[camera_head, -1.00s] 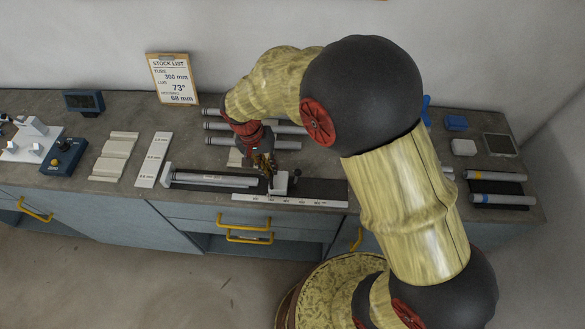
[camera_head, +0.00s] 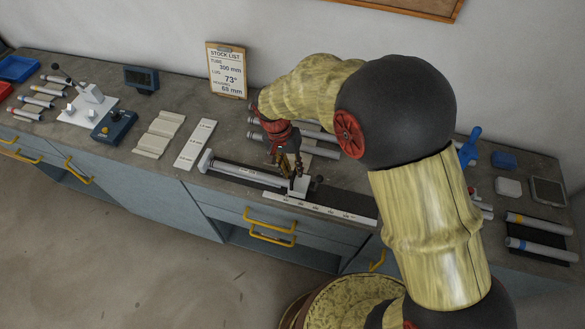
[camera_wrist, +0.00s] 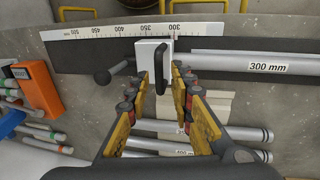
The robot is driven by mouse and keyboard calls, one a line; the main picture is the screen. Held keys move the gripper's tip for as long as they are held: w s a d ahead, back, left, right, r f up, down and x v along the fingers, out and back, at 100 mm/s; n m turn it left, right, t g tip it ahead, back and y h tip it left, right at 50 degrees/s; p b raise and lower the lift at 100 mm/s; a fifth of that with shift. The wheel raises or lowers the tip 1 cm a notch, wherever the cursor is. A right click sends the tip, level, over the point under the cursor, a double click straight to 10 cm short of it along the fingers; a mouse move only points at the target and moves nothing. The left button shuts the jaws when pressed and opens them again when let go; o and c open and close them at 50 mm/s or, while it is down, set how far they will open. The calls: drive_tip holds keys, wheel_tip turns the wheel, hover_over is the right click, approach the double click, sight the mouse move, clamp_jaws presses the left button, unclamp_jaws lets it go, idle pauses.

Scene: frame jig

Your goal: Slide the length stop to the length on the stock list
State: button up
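The length stop is a white block with a black handle (camera_wrist: 160,68) and a dark side knob; it also shows in the head view (camera_head: 299,187). It stands on the dark jig rail beside the white scale (camera_wrist: 97,33). In the wrist view its right edge is near the 300 mark, close to a red line. My gripper (camera_wrist: 161,72) is over the stop, one finger on each side of the handle, with visible gaps; it is empty. The stock list (camera_head: 227,70) reads tube 300 mm, lug 73°, housing 68 mm.
A grey tube labelled 300 mm (camera_wrist: 265,66) lies along the rail, its end a small gap from the stop. More tubes (camera_wrist: 245,133) lie behind. An orange device (camera_wrist: 36,88) is at the wrist view's left. Yellow drawer handles (camera_head: 270,220) are below the bench front.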

drive_tip(key=shift+o, duration=0.2)
wheel_tip(320, 180, up, 12)
drive_tip(key=a, duration=0.2)
drive_tip(key=shift+w+f, duration=0.15)
drive_tip(key=shift+w, duration=0.2)
drive_tip(key=shift+a, duration=0.1)
idle(0.5)
drive_tip(key=s+d+r+n+t+y+b, duration=0.1)
drive_tip(key=s+d+r+t+b, duration=0.2)
drive_tip(key=s+d, duration=0.7)
drive_tip(key=s+d+r+n+t+y+b, duration=0.1)
drive_tip(key=s+d+r+n+t+b, duration=0.1)
drive_tip(key=s+d+b, duration=0.3)
drive_tip(key=shift+s+d+r+n+t, duration=0.3)
drive_tip(key=shift+s+d+r+t, duration=0.3)
drive_tip(key=shift+s+d, duration=1.85)
